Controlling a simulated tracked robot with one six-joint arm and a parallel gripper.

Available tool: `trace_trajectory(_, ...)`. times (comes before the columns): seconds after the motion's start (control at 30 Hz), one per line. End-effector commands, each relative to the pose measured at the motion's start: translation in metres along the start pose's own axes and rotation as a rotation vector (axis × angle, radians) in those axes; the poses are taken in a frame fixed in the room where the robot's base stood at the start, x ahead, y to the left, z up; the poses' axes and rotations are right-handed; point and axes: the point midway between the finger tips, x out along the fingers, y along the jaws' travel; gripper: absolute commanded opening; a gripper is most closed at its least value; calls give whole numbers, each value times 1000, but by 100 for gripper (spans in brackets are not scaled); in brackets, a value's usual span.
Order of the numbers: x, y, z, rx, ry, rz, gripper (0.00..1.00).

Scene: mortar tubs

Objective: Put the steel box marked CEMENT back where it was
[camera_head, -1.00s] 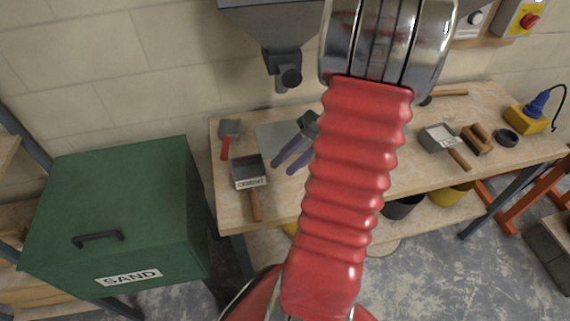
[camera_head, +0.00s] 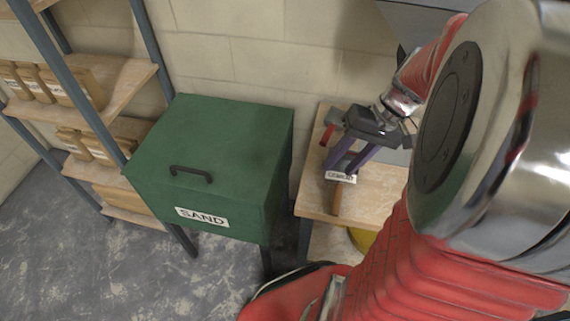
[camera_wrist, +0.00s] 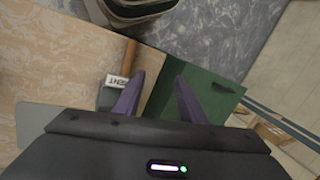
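The steel box marked CEMENT has a white label (camera_head: 340,177) and a wooden handle (camera_head: 336,198). It appears to rest on the wooden bench (camera_head: 375,192), handle toward the front edge. In the head view my gripper (camera_head: 343,166) is in front of it, and the purple fingers hide most of the box. In the wrist view the CEMENT box (camera_wrist: 115,83) lies at the left finger, partly hidden by it and by the gripper body. The fingers are apart, with nothing visible held between them (camera_wrist: 160,77).
A green bin marked SAND (camera_head: 225,150) stands left of the bench, with a gap between. Shelves (camera_head: 95,80) with small packages are at the far left. A red-handled tool (camera_head: 327,135) lies behind the box. A grey plate (camera_wrist: 40,122) lies on the bench in the wrist view.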

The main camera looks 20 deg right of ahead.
Motion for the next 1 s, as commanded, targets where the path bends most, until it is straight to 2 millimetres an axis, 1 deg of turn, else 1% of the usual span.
trace_trajectory(0.03, -1, -14, 3, -32, 6, 32, 38)
trace_trajectory(0.1, -2, -28, 7, -62, 18, 75, 38)
trace_trajectory(0.5, -10, -98, 37, -248, 155, 260, 38)
trace_trajectory(0.8, -20, -143, 62, -390, 319, 313, 38)
trace_trajectory(1.0, -24, -160, 74, -447, 402, 310, 38)
